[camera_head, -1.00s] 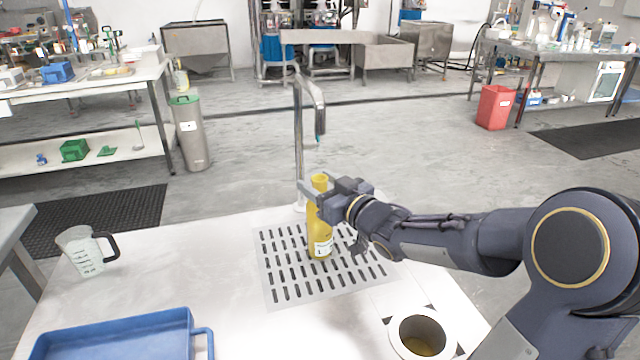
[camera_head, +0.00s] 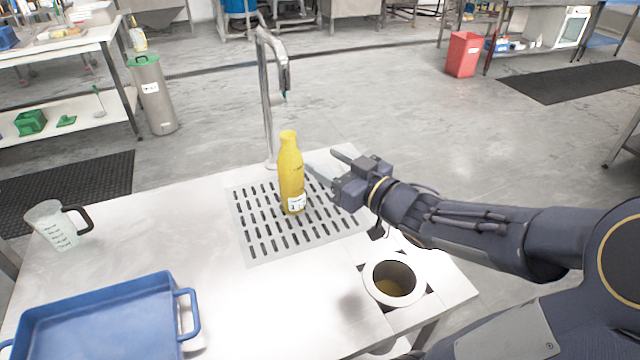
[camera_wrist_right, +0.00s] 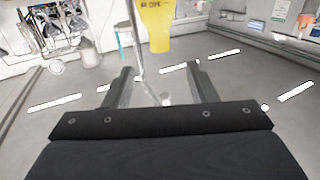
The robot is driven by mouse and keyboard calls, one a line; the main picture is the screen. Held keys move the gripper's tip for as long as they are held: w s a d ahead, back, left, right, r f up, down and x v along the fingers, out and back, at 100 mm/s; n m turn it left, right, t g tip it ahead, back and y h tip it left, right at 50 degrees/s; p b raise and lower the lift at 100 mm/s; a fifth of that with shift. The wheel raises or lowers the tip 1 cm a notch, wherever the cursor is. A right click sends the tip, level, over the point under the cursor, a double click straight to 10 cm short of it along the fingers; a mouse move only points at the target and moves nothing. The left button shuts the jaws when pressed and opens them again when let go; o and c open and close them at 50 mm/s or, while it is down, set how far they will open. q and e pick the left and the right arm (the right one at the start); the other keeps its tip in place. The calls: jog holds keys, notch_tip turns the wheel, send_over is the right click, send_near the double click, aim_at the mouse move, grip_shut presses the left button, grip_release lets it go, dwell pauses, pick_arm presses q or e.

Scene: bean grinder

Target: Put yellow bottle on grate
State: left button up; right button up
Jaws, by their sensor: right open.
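The yellow bottle (camera_head: 291,175) stands upright on the slotted metal grate (camera_head: 262,248) set in the white table, in the head view. My right gripper (camera_head: 322,164) is open and empty, just to the right of the bottle and apart from it. In the right wrist view, the open jaws (camera_wrist_right: 163,88) have nothing between them, and part of the yellow bottle (camera_wrist_right: 158,25) shows beyond them at the top. My left gripper is not in view.
A metal tap (camera_head: 265,100) rises behind the grate. A round opening with a white rim (camera_head: 374,290) lies at the front right. A blue tray (camera_head: 100,318) and a clear measuring jug (camera_head: 55,228) stand on the left. The table between jug and grate is clear.

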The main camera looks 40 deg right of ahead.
jog(key=s+a+f+m+g, duration=0.1)
jog(key=s+a+f+g, duration=0.2)
jog(key=s+a+g, duration=0.1)
jog(key=s+a+f+m+g, duration=0.1)
jog(key=s+a+f+g, duration=0.3)
jog(key=s, duration=0.3)
jog(key=s+a+f+m+g+y, duration=0.1)
jog(key=s+a+f+g, duration=0.2)
jog(key=s+a+g, duration=0.1)
jog(key=shift+s+a+f, duration=0.15)
jog(key=shift+s+a, duration=0.25)
jog(key=shift+s, duration=0.2)
jog(key=shift+s+a+f, duration=0.15)
jog(key=shift+s+a, duration=0.2)
jog(key=shift+s, duration=0.25)
